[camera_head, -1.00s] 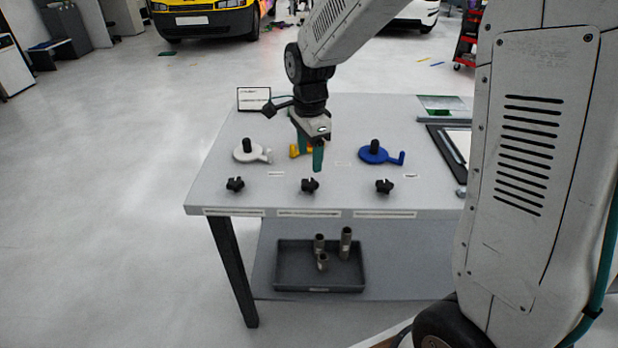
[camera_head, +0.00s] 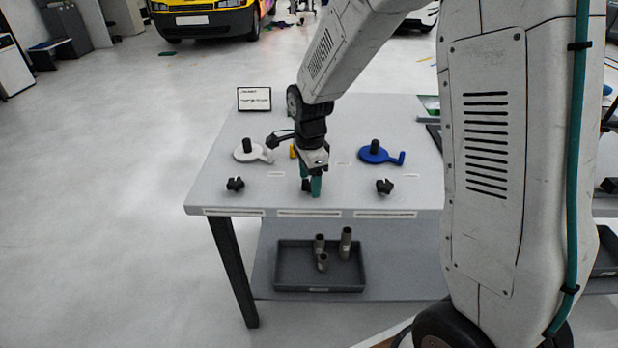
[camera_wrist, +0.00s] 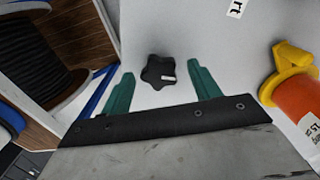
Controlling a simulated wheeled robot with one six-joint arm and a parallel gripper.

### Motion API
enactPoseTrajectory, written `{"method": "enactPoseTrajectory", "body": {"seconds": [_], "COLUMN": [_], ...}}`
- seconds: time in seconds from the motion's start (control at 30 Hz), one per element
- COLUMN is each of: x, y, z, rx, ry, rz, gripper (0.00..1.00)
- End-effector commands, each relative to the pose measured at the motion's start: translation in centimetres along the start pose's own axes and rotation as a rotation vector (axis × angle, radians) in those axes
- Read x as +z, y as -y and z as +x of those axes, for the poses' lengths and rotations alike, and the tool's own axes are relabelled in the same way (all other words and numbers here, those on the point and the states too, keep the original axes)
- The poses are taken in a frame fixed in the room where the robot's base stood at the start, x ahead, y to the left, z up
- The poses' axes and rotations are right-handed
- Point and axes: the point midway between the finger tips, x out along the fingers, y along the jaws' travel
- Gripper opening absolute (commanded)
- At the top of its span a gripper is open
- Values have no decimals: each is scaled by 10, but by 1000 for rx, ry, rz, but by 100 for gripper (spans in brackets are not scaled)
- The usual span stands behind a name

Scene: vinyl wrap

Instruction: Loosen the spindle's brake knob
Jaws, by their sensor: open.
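My gripper (camera_head: 312,186) is open near the table's front edge, with green fingers pointing down at the middle knob (camera_head: 305,185), which it mostly hides in the head view. In the wrist view the black star-shaped knob (camera_wrist: 154,73) with a small white mark lies between the two open green fingers (camera_wrist: 160,69), with gaps on both sides. Similar black knobs stand at left (camera_head: 235,185) and right (camera_head: 384,187). Behind them are a white spindle base (camera_head: 242,156) and a blue one (camera_head: 373,156). A yellow piece (camera_head: 293,152) is largely hidden behind my gripper.
A small sign (camera_head: 254,99) stands at the table's back left. A grey tray (camera_head: 290,286) with metal tubes sits on the lower shelf. In the wrist view, an orange object (camera_wrist: 300,97) with a yellow top is right, and a dark spool (camera_wrist: 38,52) left.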

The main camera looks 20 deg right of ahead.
Motion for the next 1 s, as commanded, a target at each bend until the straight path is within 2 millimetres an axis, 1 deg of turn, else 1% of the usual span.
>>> {"method": "enactPoseTrajectory", "body": {"seconds": [0.03, 0.07, 0.1, 0.17, 0.37, 0.57, 0.77, 1.0], "x": [0, 0, 0, 0, 0, 0, 0, 1], "y": [0, 0, 0, 0, 0, 0, 1, 1], "z": [0, 0, 0, 0, 0, 0, -1, -1], "rx": [0, 0, 0, 0, 0, -1, -2, -2], "ry": [0, 0, 0, 0, 0, 0, 0, 0], "rz": [0, 0, 0, 0, -4, -50, -169, -385], "gripper": [53, 45, 34, 17, 17, 17, 17, 18]}}
